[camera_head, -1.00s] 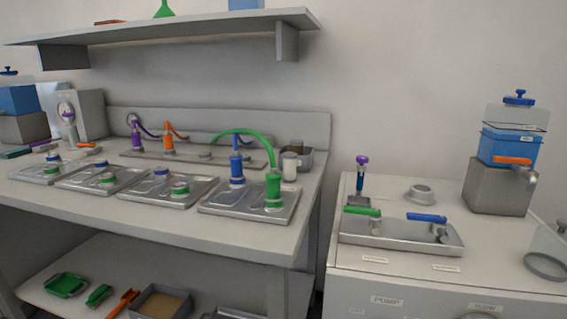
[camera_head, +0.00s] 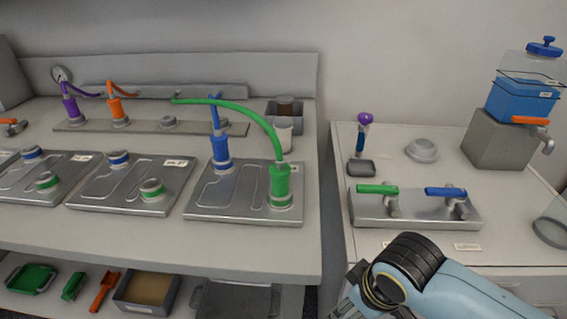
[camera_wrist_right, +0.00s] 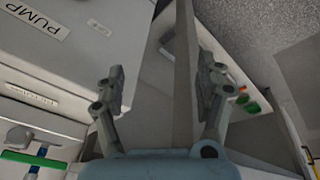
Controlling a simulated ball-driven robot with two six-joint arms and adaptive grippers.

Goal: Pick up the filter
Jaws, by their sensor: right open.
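I cannot tell for certain which thing is the filter. A grey round, ring-like piece (camera_head: 422,150) lies on the right counter. A purple-topped tool (camera_head: 362,140) stands to its left on a dark base. A clear round vessel (camera_head: 552,225) is cut off at the right edge. My right arm enters the head view from the lower right, with its gripper mostly below the frame. In the right wrist view my right gripper (camera_wrist_right: 165,88) is open and empty, over the gap beside the pump cabinet (camera_wrist_right: 60,40). My left gripper is not in view.
A metal tray (camera_head: 415,218) with green and blue valve handles sits on the right counter. A blue tank on a grey block (camera_head: 500,140) stands behind. The left bench (camera_head: 150,235) holds metal plates with green and blue connectors and a hose. Trays and tools lie on the shelf below.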

